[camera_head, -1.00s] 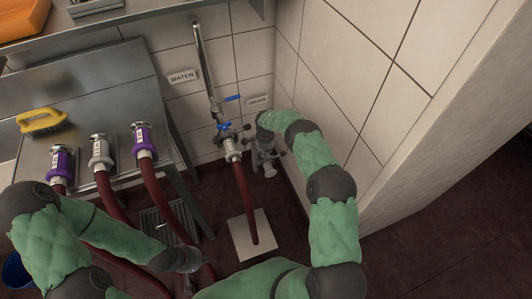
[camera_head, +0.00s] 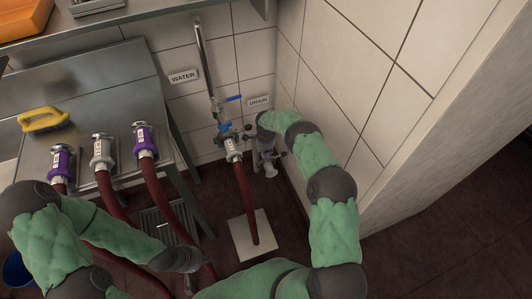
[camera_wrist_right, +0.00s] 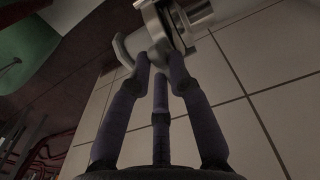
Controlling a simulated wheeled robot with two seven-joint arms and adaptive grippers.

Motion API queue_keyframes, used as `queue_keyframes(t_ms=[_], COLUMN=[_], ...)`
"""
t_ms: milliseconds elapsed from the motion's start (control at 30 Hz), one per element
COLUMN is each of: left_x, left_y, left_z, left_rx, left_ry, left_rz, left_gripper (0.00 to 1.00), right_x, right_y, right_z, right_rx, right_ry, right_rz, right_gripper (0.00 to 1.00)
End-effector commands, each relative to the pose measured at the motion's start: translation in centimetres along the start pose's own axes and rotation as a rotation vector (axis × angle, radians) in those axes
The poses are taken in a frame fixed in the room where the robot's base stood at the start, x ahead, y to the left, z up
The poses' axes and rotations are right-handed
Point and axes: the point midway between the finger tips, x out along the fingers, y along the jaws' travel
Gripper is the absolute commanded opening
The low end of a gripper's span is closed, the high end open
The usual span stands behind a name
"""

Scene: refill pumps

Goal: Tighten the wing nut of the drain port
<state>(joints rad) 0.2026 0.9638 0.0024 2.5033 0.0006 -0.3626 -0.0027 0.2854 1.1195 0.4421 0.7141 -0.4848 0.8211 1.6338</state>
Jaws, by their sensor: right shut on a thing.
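The drain port (camera_head: 268,160) is a grey metal fitting low by the wall corner, under the DRAIN label (camera_head: 259,101). My right arm reaches it from the right, and my right gripper is mostly hidden behind its own wrist in the head view. In the right wrist view the dark fingers of my right gripper (camera_wrist_right: 161,70) are closed in on a shiny metal part of the drain port (camera_wrist_right: 165,30). The wing nut cannot be clearly made out between the fingers. My left gripper (camera_head: 190,264) is low near the red hoses; its fingers are too small to read.
A red hose (camera_head: 246,200) hangs from the blue-handled water valve (camera_head: 225,127) beside the drain port. A steel table (camera_head: 90,90) at left carries a yellow brush (camera_head: 43,118) and several hose couplings. The tiled wall (camera_head: 350,70) stands close to my right arm.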

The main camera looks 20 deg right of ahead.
Motion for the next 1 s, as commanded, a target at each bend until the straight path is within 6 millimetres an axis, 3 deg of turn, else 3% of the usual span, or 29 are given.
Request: queue_keyframes(t_ms=[33,100,567,1000], left_x=[0.0,0.0,0.0,0.0], left_y=[0.0,0.0,0.0,0.0], left_z=[0.0,0.0,0.0,0.0], left_rx=[0.000,0.000,0.000,0.000], left_ry=[0.000,0.000,0.000,0.000], left_rz=[0.000,0.000,0.000,0.000], left_gripper=[0.00,0.00,0.00,0.00], right_x=[0.0,0.0,-0.9,-8.8], right_y=[0.0,0.0,-0.1,-0.1], right_z=[0.0,0.0,-0.1,0.0], right_rx=[0.000,0.000,-0.001,-0.002], right_ry=[0.000,0.000,0.001,0.001], right_rz=[-0.001,-0.001,-0.002,-0.003], right_gripper=[0.28,0.44,0.44,0.44])
